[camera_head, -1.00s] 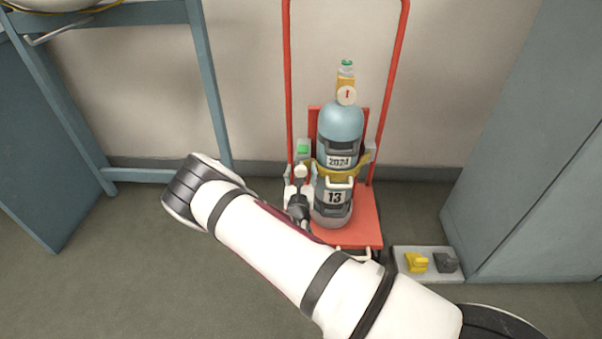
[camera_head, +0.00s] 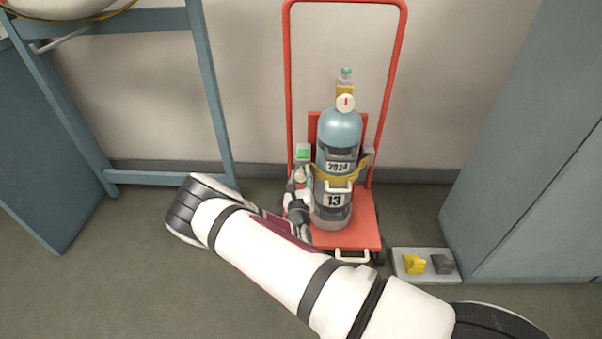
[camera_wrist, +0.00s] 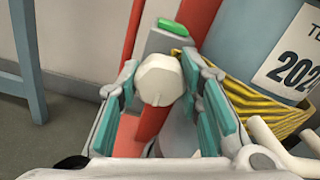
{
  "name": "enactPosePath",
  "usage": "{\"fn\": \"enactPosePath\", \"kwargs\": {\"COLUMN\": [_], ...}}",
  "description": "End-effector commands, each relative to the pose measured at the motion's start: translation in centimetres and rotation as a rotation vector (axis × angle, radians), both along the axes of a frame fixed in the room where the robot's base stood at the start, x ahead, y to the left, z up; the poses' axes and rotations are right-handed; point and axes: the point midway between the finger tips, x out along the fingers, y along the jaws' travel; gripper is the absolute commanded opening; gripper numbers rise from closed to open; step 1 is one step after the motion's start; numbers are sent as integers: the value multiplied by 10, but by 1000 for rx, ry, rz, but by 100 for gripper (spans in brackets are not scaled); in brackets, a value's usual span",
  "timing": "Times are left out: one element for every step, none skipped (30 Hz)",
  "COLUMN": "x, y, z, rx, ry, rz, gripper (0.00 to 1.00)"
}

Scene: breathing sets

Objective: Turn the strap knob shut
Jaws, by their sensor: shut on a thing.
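The white faceted strap knob (camera_wrist: 158,80) sits between the teal-padded fingers of my gripper (camera_wrist: 160,88), which is shut on it. In the head view, my gripper (camera_head: 299,184) is at the left side of the blue-grey cylinder (camera_head: 340,128), and the knob there is small and partly covered. The yellow-and-black strap (camera_wrist: 262,108) runs across the cylinder. It also shows in the head view (camera_head: 345,176). Above the knob is a grey bracket with a green patch (camera_wrist: 172,27). The cylinder stands upright on a red trolley (camera_head: 362,232).
A low grey tray (camera_head: 428,277) with a yellow block and a dark block lies on the floor right of the trolley. A grey cabinet (camera_head: 535,170) stands at the right. A blue-grey table frame (camera_head: 212,95) stands at the left. A white handle (camera_wrist: 275,140) is close to my right finger.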

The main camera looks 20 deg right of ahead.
Motion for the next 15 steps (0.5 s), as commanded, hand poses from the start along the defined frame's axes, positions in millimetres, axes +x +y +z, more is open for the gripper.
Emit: {"fn": "enactPosePath", "kwargs": {"x": [-1,-1,-1,-1,-1,-1,-1,-1,-1,-1,-2,-2,-1,-1,-1], "y": [0,0,1,1,0,0,0,0,0,0,0,0,0,0,-1], "z": [1,1,1,1,0,0,0,1,0,0,0,0,0,0,0], "rx": [-43,-70,-105,-133,-160,-197,-224,-251,-287,-315,-342,-378,-405,-432,-469], "ry": [17,26,38,47,57,68,76,84,97,106,115,127,134,143,156], "rz": [2,2,2,2,1,2,2,1,1,2,2,2,2,2,1], "gripper": [5,5,5,5,5,5,5,5,5,5,5,5,5,5,5]}}
